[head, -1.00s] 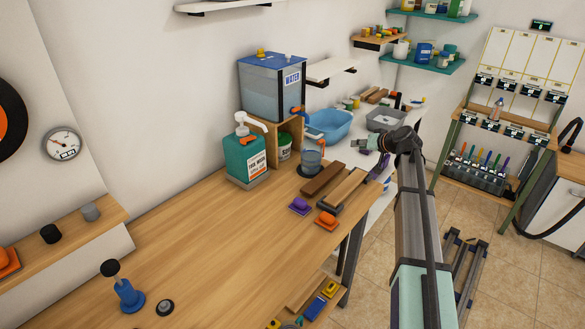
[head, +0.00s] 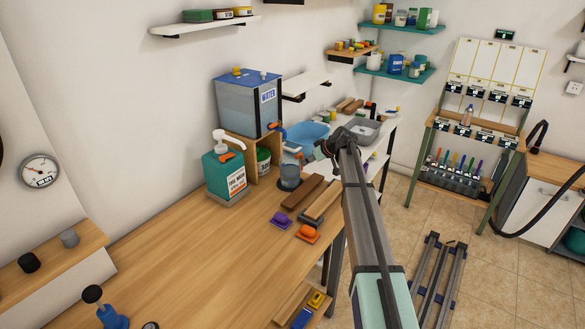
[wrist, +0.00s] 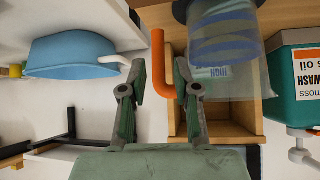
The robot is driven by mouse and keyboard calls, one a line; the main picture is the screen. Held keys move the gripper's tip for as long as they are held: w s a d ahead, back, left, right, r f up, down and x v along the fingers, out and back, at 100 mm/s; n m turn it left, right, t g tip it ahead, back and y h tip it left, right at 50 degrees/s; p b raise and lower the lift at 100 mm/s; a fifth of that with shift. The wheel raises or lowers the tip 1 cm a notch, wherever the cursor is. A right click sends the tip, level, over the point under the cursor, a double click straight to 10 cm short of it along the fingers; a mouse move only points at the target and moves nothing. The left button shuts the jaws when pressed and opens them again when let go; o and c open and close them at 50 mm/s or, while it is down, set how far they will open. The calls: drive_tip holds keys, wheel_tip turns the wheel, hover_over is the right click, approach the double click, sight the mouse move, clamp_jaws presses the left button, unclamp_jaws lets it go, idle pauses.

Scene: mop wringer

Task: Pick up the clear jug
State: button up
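The clear jug (head: 290,177) stands upright on a dark round base on the wooden counter, in front of the water tank (head: 248,104). In the wrist view, which is upside down, the jug (wrist: 225,45) is see-through with a bluish lower part. An orange handle (wrist: 159,60) shows beside it. My gripper (wrist: 160,75) is open, with one finger on each side of the orange handle in the picture. I cannot tell whether the fingers touch it. In the head view my gripper (head: 303,155) is just behind and right of the jug, partly hidden by my wrist.
A teal pump bottle (head: 225,172) stands left of the jug. Wooden blocks (head: 302,190) lie to its right, with purple (head: 281,218) and orange (head: 307,233) pieces in front. A blue basin (head: 308,130) is behind.

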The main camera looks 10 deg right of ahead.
drive_tip(key=shift+x, duration=0.8)
drive_tip(key=p+x, duration=0.1)
drive_tip(key=x, duration=0.1)
drive_tip(key=p+x, duration=0.2)
drive_tip(key=shift+w+a, duration=0.1)
drive_tip(key=shift+w, duration=0.3)
drive_tip(key=shift+w+a+f, duration=0.1)
drive_tip(key=shift+f, duration=0.2)
clamp_jaws()
